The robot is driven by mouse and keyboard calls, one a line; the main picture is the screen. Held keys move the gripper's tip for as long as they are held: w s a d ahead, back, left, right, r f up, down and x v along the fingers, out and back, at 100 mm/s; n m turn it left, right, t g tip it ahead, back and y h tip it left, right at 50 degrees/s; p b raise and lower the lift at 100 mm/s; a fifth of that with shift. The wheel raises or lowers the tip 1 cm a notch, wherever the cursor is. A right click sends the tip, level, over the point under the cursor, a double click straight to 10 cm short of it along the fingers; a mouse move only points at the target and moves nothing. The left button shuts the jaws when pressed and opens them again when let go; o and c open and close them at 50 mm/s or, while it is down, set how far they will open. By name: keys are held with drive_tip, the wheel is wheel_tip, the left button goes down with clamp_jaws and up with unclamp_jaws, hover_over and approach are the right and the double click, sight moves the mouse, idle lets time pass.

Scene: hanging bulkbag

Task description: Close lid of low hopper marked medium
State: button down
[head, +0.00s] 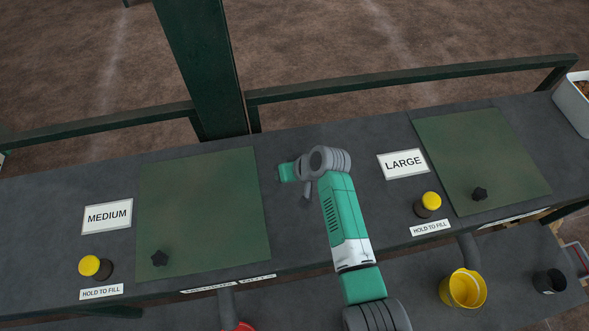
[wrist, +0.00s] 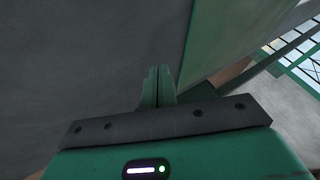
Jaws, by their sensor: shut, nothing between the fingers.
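A similar green lid (head: 482,158) with a LARGE sign (head: 402,163) lies flat at right. Yellow buttons (head: 89,265) (head: 431,199) stand beside the lids. A green post (head: 205,65) and rail run behind. A yellow bucket (head: 463,289) and black cup (head: 549,281) stand lower right.

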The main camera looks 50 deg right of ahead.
drive_tip(key=a+v, duration=0.1)
drive_tip(key=v, duration=0.7)
drive_tip(key=shift+d+r, duration=0.25)
drive_tip(key=w+a+r+n+t+h+p, duration=0.1)
drive_tip(key=w+a+r+t+p, duration=0.25)
drive_tip(key=r, duration=0.85)
drive_tip(key=w+a+r+n+t+h, duration=0.15)
drive_tip(key=w+a+r, duration=0.45)
drive_tip(key=r, duration=0.6)
drive_tip(key=w+a+r+n+t+h+p, duration=0.1)
drive_tip(key=w+a+r+n+t+p, duration=0.15)
drive_tip(key=a+r, duration=0.7)
drive_tip(key=s+a+r+t+p, duration=0.1)
drive_tip(key=s+a+r+t, duration=0.2)
drive_tip(key=r, duration=0.8)
drive_tip(key=s+a+r+n+t+y+p, duration=0.1)
drive_tip(key=s+a+r+t, duration=0.3)
drive_tip(key=r, duration=0.7)
drive_tip(key=s+a+r+t+y+p, duration=0.1)
drive_tip(key=s+a+r+t, duration=0.2)
drive_tip(key=s+a+r, duration=0.4)
wheel_tip(320, 180, up, 5)
drive_tip(key=shift+s+a+f, duration=0.1)
drive_tip(key=shift+s+a, duration=0.2)
drive_tip(key=shift+a, duration=0.05)
